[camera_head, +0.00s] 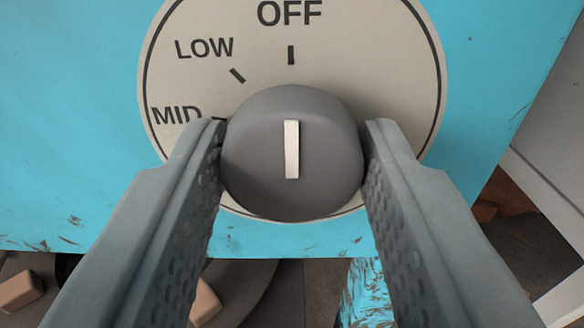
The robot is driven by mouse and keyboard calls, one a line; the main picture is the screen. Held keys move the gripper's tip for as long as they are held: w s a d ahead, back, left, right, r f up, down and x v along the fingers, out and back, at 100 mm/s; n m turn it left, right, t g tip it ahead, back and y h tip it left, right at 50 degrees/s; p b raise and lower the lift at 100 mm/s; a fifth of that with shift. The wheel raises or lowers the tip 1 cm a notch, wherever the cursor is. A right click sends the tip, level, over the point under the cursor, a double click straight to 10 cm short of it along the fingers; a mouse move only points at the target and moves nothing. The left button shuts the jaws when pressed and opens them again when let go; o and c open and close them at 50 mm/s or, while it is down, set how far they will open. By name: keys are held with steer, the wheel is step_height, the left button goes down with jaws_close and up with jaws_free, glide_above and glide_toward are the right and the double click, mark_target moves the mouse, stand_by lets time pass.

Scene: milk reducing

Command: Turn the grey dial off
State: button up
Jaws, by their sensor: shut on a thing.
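The grey dial (255,175) is a round knob on a cream plate (345,55) with a dark ring near its rim. Its white pointer line (291,150) stands upright and lines up with the dark tick under the word OFF (290,14). The words LOW (204,48) and MID (176,115) show to the left with their own ticks. My gripper (293,150) has one finger against each side of the dial and is shut on it. The lower part of the plate is hidden behind the dial and my fingers.
The plate sits on a worn turquoise panel (70,130). Below its lower edge are a dark round surface with brownish blocks (20,290) at lower left and a turquoise scuffed piece (362,290). A pale grey frame (545,180) runs along the right.

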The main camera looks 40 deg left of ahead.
steer(key=o, duration=1)
steer(key=v, duration=1.7)
steer(key=shift+d, duration=0.2)
steer(key=shift+s, duration=0.15)
